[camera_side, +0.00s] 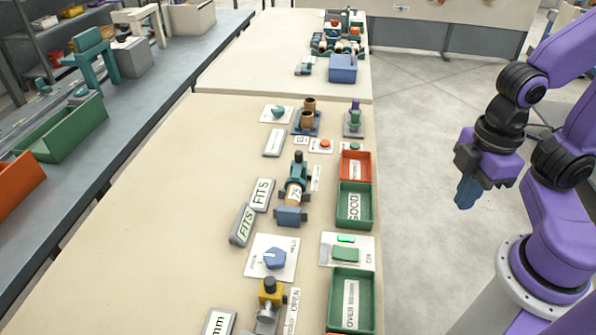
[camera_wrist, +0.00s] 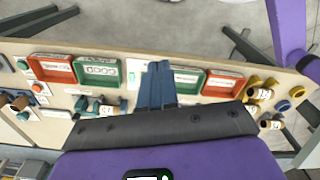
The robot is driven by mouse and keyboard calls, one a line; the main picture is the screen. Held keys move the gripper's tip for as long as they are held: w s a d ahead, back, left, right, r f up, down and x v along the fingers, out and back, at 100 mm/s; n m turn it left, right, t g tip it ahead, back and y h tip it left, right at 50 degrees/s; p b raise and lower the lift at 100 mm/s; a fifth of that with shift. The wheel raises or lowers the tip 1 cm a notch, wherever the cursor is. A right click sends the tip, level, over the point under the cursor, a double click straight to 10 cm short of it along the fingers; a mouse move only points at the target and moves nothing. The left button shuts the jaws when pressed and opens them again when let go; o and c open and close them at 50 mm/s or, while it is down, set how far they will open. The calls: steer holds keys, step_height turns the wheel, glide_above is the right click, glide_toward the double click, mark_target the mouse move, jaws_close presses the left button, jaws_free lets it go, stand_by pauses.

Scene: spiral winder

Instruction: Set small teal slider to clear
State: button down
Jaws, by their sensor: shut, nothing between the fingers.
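I cannot make out for certain which part is the small teal slider, and I cannot read "clear" on any label. A teal upright fixture (camera_side: 299,166) with a dark knob stands mid-bench beside a roll marked 75. A small teal knob (camera_side: 278,112) sits on a white plate farther back. My gripper (camera_side: 465,195) has blue fingers and hangs in the air to the right of the bench, apart from all the fixtures. Its fingers are together and empty. In the wrist view the shut fingers (camera_wrist: 158,75) hide part of the bench behind them.
Along the bench's right edge are a red tray (camera_side: 342,170), a green tray (camera_side: 341,212) and another green tray (camera_side: 336,300). A blue knob (camera_side: 275,260) and a green button (camera_side: 345,254) sit on white plates. The bench's left side (camera_side: 150,230) is clear.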

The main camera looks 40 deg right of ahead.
steer(key=c, duration=1.1)
jaws_free()
steer(key=shift+w+a, duration=0.15)
steer(key=shift+w, duration=0.05)
steer(key=shift+o, duration=0.8)
steer(key=w+a+r, duration=0.3)
steer(key=w+a, duration=0.3)
steer(key=w, duration=0.4)
steer(key=shift+w, duration=0.4)
glide_above(299, 152)
steer(key=f, duration=0.1)
step_height(299, 152, down, 17)
steer(key=shift+r, duration=0.2)
